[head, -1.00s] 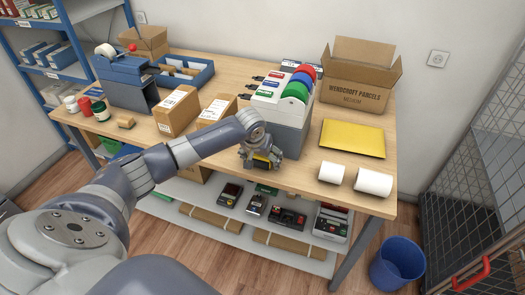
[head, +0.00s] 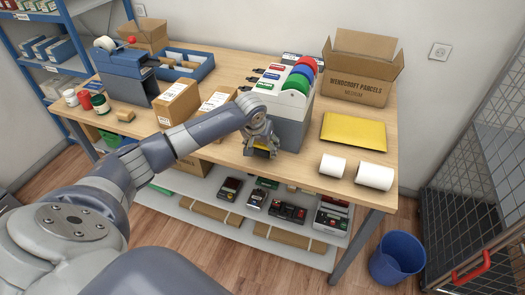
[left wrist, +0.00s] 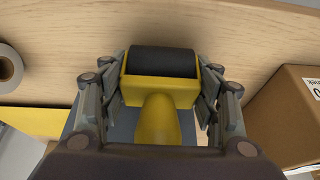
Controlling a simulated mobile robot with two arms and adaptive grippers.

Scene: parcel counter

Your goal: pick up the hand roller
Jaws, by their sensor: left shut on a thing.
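The hand roller has a black roller (left wrist: 162,62) in a yellow frame with a yellow handle (left wrist: 160,115). In the left wrist view my left gripper (left wrist: 163,82) is shut on it, with fingers at both sides of the yellow frame. In the head view my left gripper (head: 260,140) points down at the front edge of the table, in front of the grey-white box of tools. My right gripper is not in view.
The grey-and-white box (head: 280,105) stands close behind the gripper. Brown cartons (head: 178,103) stand to its left. A yellow envelope (head: 354,131) and white rolls (head: 374,176) lie to its right. The lower shelf (head: 205,187) holds several devices.

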